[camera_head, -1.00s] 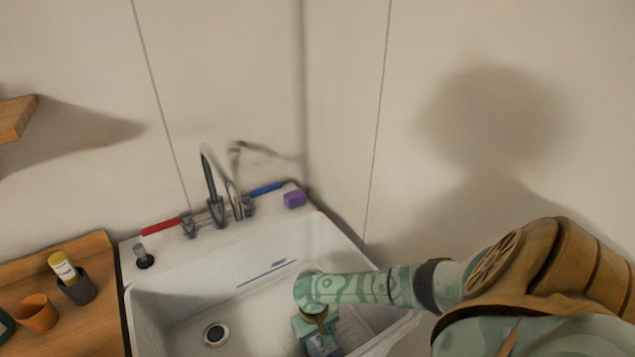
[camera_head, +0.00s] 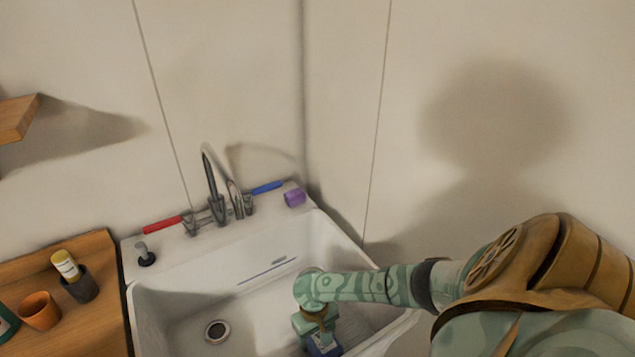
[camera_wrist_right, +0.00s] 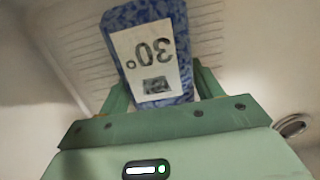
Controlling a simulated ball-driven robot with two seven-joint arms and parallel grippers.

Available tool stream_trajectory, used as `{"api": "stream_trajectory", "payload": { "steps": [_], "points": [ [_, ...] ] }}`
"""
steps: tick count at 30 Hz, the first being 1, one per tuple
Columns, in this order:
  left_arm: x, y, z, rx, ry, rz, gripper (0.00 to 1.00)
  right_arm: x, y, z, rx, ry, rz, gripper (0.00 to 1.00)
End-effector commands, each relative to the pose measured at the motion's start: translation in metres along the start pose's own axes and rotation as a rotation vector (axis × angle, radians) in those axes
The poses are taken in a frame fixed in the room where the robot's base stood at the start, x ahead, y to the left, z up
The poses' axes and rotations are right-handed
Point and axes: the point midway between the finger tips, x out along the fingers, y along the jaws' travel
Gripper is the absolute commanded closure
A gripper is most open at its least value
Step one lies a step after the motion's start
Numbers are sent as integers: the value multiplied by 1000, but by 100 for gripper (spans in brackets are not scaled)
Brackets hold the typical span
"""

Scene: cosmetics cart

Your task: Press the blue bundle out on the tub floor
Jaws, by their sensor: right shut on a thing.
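A blue patterned bundle (camera_wrist_right: 144,18) with a white label reading 30° sits between the two fingers of my right gripper (camera_wrist_right: 158,84) in the right wrist view. The gripper is shut on it. In the head view my right gripper (camera_head: 316,326) points down into the white tub (camera_head: 175,300), and a blue piece of the bundle (camera_head: 326,348) shows below it near the bottom edge. I cannot tell whether the bundle touches the tub floor. My left gripper is not in view.
A drain (camera_head: 216,331) lies in the tub floor to the left. The faucet (camera_head: 214,190), a red handle (camera_head: 162,226), a blue handle (camera_head: 267,187) and a purple block (camera_head: 294,198) are on the back rim. A wooden counter (camera_head: 90,320) with cups stands left.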

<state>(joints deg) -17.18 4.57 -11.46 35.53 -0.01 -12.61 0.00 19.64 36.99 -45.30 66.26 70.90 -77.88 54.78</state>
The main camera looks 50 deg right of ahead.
Motion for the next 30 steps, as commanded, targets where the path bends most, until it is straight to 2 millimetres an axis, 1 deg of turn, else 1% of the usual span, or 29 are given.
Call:
{"api": "stream_trajectory", "payload": {
  "steps": [15, 30],
  "points": [
    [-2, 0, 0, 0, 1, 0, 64, 1, -1, 2, -2, -5, -1, 53],
    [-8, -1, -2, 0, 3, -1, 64, 0, -1, 2, -2, -4, -1, 53]
  ]
}}
